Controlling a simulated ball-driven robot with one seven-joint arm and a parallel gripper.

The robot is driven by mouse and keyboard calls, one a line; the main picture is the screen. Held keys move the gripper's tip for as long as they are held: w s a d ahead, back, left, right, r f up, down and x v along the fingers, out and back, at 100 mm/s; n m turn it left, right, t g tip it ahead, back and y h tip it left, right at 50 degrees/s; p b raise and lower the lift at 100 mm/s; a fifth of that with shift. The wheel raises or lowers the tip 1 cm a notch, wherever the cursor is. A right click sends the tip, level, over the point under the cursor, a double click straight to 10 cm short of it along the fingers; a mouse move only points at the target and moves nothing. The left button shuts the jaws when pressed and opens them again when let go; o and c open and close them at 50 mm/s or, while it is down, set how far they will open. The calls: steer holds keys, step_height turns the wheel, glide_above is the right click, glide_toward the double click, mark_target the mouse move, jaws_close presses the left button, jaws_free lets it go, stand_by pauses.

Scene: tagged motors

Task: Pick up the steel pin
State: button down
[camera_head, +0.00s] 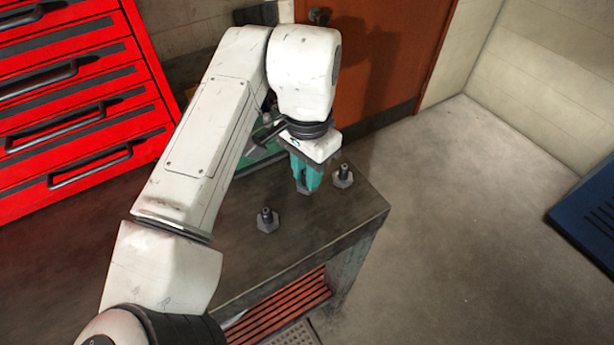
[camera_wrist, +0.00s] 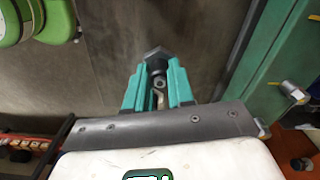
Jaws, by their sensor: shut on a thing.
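Three similar dark steel pins with hexagonal feet are at the workbench (camera_head: 325,222). One pin (camera_head: 267,220) is to the left of my gripper and one (camera_head: 343,176) is close to its right. The third, a steel pin (camera_wrist: 157,60), is between the teal fingers in the wrist view. My gripper (camera_head: 305,186) points down over the bench and is shut on this pin's shaft, with the hexagonal foot beyond the fingertips. In the head view the fingers hide most of it, and I cannot tell whether its foot touches the bench.
A red drawer cabinet (camera_head: 75,85) stands at the left and an orange door (camera_head: 385,55) behind. The bench's right edge is close to the right pin. Open floor (camera_head: 470,200) lies to the right, with a blue object (camera_head: 590,215) at the far right.

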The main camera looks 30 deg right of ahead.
steer(key=s+a+r, duration=0.1)
steer(key=s+r, duration=0.9)
steer(key=s, duration=0.4)
steer(key=shift+a, duration=0.2)
